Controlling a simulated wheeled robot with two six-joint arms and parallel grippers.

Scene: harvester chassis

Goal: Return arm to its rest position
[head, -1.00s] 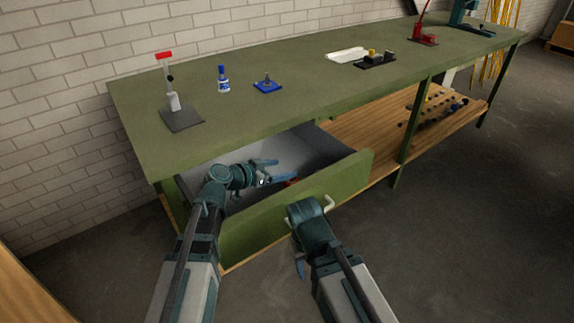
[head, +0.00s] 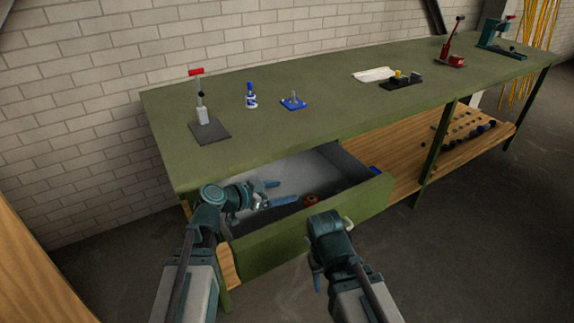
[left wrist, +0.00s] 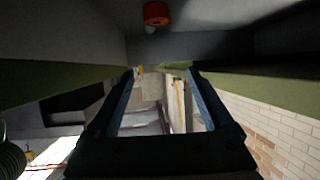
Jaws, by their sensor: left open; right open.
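My left gripper (head: 286,192) is open and empty, with its fingers over the open drawer (head: 262,246) of the green workbench. In the left wrist view, its two blue fingers (left wrist: 160,74) stand apart with nothing between them. A small red round object (head: 311,199) lies in the drawer, just right of the fingertips; it also shows in the left wrist view (left wrist: 156,13). My right gripper (head: 317,278) is open, pointing down in front of the drawer beside its pale handle (head: 348,223). The right wrist hides part of the drawer front, and only part of the right fingers shows.
On the green bench top (head: 330,98) stand a red-topped stand (head: 202,112), a blue-and-white bottle (head: 251,97) and a blue plate fixture (head: 293,102). A wooden lower shelf (head: 400,155) lies right of the drawer. The floor at the right is clear.

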